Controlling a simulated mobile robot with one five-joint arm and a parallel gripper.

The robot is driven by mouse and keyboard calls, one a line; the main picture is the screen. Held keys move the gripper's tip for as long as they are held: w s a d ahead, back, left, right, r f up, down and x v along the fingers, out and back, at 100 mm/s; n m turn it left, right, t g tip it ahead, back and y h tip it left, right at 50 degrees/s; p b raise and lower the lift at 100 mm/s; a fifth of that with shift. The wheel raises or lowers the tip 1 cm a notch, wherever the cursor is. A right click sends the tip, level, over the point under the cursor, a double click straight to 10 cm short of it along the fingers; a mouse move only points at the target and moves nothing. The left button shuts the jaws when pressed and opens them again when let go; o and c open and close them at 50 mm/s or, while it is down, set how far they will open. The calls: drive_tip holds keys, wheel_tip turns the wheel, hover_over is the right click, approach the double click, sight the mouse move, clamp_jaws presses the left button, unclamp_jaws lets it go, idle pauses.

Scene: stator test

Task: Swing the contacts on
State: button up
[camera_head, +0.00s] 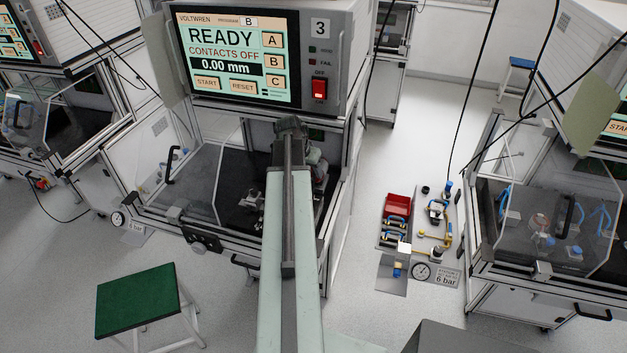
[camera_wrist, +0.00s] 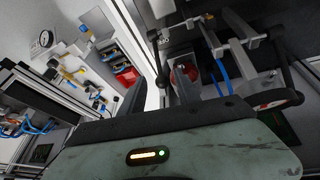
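The test station numbered 3 has a screen (camera_head: 228,60) that reads READY, CONTACTS OFF and 0.00 mm. My arm reaches into its open bay, and its end (camera_head: 290,130) covers part of the inside. A metal fixture (camera_head: 250,203) sits on the dark bay floor left of my arm. In the wrist view, a contact mechanism of grey bars (camera_wrist: 238,45) with blue leads (camera_wrist: 219,76) stands at upper right. Reddish round parts (camera_wrist: 185,74) show beside and below it. Dark curved pieces cross there; I cannot tell whether they are fingers or handles. My fingertips are not clearly seen.
The clear guard (camera_head: 190,180) and frame posts border the bay. A red power switch (camera_head: 319,88) is beside the screen. A green stool (camera_head: 138,298) stands at front left. An air panel with a gauge (camera_head: 421,271) and red bins (camera_head: 397,205) is at right. Neighbouring stations flank both sides.

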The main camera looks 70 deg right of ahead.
drive_tip(key=b+x, duration=0.7)
drive_tip(key=shift+f, duration=0.4)
drive_tip(key=shift+c, duration=0.3)
clamp_jaws()
idle(0.7)
